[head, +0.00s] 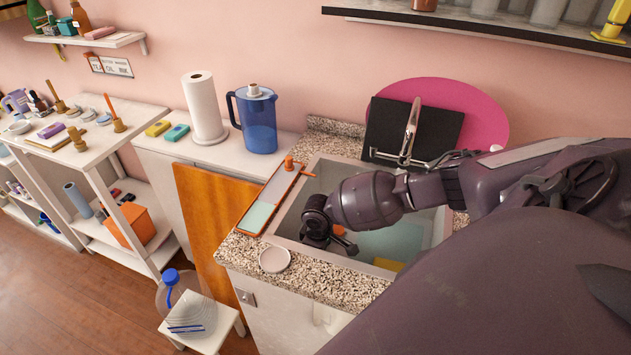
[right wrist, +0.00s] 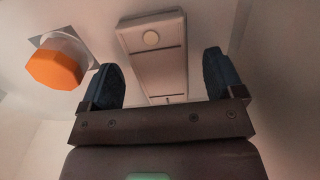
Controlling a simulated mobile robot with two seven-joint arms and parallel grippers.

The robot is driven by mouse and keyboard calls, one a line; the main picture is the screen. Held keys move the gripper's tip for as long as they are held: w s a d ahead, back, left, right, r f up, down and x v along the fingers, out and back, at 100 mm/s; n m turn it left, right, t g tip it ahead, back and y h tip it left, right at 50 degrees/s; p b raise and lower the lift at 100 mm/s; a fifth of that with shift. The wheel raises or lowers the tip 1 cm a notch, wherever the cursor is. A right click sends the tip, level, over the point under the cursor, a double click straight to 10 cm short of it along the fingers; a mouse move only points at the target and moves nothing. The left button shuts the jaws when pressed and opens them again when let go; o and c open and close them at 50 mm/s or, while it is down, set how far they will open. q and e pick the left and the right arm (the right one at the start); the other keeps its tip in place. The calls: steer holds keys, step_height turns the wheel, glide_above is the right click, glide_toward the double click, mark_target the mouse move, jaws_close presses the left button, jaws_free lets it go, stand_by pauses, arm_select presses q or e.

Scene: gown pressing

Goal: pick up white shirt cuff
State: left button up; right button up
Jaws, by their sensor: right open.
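I see no white shirt cuff in either view. My right gripper (head: 328,240) is over the sink (head: 430,225) in the head view, its arm coming in from the right. In the right wrist view its two dark blue fingers (right wrist: 160,82) are wide apart with nothing between them. Beyond them is a pale rectangular panel (right wrist: 152,45) with a round knob, and an orange faceted piece (right wrist: 55,65) is at upper left. My left gripper is not in view.
A speckled counter (head: 325,285) surrounds the sink and holds a small round dish (head: 275,259). A blue pitcher (head: 258,125) and paper towel roll (head: 204,108) stand behind at left. A small white stool (head: 215,322) stands on the floor. A dark shelf (head: 470,25) overhangs at upper right.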

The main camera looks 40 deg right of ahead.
steer(key=shift+f, duration=0.3)
steer(key=c, duration=1)
